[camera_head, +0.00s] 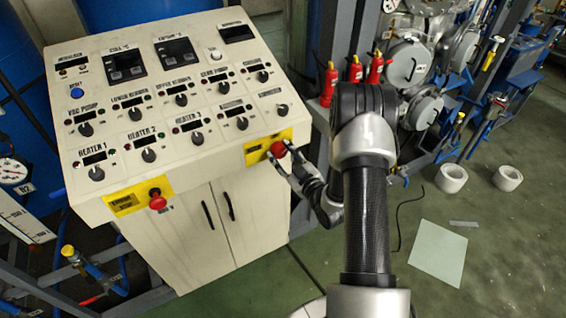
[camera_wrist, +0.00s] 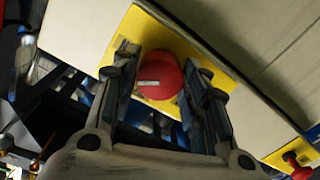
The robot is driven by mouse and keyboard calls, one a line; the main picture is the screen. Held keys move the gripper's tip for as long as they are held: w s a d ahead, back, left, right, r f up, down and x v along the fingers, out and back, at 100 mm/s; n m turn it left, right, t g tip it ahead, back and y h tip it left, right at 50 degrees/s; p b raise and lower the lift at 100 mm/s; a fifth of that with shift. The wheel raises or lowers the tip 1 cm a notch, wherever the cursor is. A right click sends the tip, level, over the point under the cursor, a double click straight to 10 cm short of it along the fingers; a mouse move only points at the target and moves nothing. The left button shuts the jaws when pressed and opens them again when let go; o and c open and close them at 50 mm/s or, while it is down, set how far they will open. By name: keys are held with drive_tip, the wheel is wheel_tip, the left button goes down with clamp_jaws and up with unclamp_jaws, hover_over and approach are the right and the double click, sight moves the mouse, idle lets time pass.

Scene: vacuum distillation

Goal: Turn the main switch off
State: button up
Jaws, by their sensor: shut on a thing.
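A cream control panel cabinet (camera_head: 205,182) stands at the left in the head view. On its front edge are two red knobs on yellow plates. My gripper (camera_head: 286,156) is at the right red knob (camera_head: 278,148). In the wrist view this red knob (camera_wrist: 160,76) sits between the two fingers of my gripper (camera_wrist: 158,88), on its yellow plate (camera_wrist: 128,32). The fingers are shut on it. The left red knob (camera_head: 157,200) stands free on its own yellow plate (camera_head: 124,203). Which knob is the main switch cannot be read.
Black dials, such as one dial (camera_head: 283,110), and small displays cover the sloping panel top. Red extinguishers (camera_head: 354,70) and pipework stand behind my arm. White rolls (camera_head: 451,178) and a pale sheet (camera_head: 438,252) lie on the green floor at the right, which is otherwise mostly open.

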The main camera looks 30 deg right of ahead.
drive_tip(key=n+b, duration=0.3)
drive_tip(key=b, duration=0.2)
drive_tip(key=shift+f+n, duration=0.2)
drive_tip(key=shift+n, duration=0.2)
drive_tip(key=n+b, duration=0.3)
drive_tip(key=b, duration=0.2)
drive_tip(key=n+b, duration=0.3)
drive_tip(key=b, duration=0.2)
drive_tip(key=shift+r+h, duration=0.15)
drive_tip(key=shift+h, duration=0.15)
drive_tip(key=shift+r+n+b, duration=0.1)
drive_tip(key=shift+n+b, duration=0.4)
drive_tip(key=shift+b, duration=0.3)
drive_tip(key=shift+r, duration=0.15)
drive_tip(key=o, duration=1.1)
drive_tip(key=shift+c, duration=0.2)
